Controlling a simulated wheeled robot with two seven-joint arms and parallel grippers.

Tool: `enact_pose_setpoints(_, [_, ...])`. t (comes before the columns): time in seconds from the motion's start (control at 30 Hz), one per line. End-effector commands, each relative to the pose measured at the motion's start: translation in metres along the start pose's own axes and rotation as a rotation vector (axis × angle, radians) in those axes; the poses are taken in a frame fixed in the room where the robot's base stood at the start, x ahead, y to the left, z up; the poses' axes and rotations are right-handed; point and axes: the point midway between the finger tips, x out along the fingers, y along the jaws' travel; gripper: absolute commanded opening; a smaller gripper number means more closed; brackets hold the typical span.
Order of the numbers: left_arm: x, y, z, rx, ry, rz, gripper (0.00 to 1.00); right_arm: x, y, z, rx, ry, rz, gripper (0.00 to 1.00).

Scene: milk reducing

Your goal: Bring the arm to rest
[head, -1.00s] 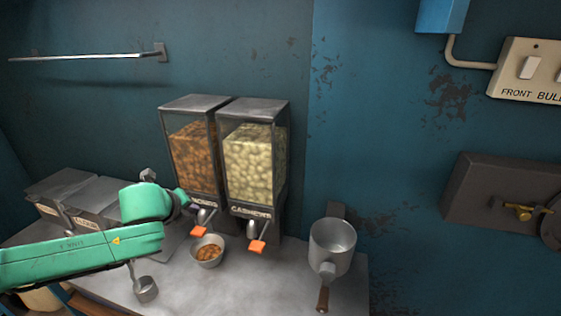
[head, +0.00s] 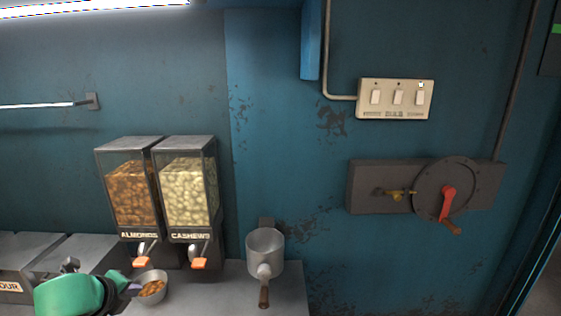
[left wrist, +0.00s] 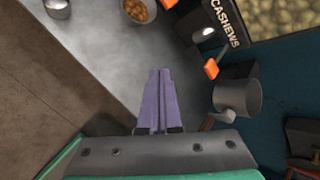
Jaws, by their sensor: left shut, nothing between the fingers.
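My left arm comes in at the lower left of the head view, with the left gripper (head: 134,286) just left of a metal bowl (head: 152,299) of almonds. In the left wrist view the purple fingers of the left gripper (left wrist: 158,84) lie together, shut and empty. That view shows the bowl of almonds (left wrist: 153,14) at the top, apart from the fingers. My right gripper is in neither view.
The almond dispenser (head: 131,190) and cashew dispenser (head: 185,190) stand behind the bowl. A metal pot with a wooden handle (head: 265,250) is at the counter's right. A switch panel (head: 396,112) and a red-handled crank (head: 447,205) are on the wall.

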Motion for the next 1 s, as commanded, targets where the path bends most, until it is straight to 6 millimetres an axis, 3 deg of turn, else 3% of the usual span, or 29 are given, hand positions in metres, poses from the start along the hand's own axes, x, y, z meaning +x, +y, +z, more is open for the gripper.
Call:
enact_pose_setpoints(0.33, [0.017,-0.006,-0.112,-0.309,0.166,-0.001,0.00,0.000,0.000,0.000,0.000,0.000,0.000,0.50])
enact_pose_setpoints(0.53, [0.009,0.008,-0.178,-0.753,0.241,0.074,0.00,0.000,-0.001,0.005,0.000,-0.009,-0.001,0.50])
enact_pose_setpoints(0.77, [-0.006,0.070,-0.206,-1.375,0.154,0.279,0.00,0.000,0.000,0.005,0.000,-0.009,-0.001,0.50])
enact_pose_setpoints(1.0, [-0.031,0.154,-0.222,-1.866,-0.085,0.517,0.00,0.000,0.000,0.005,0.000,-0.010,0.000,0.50])
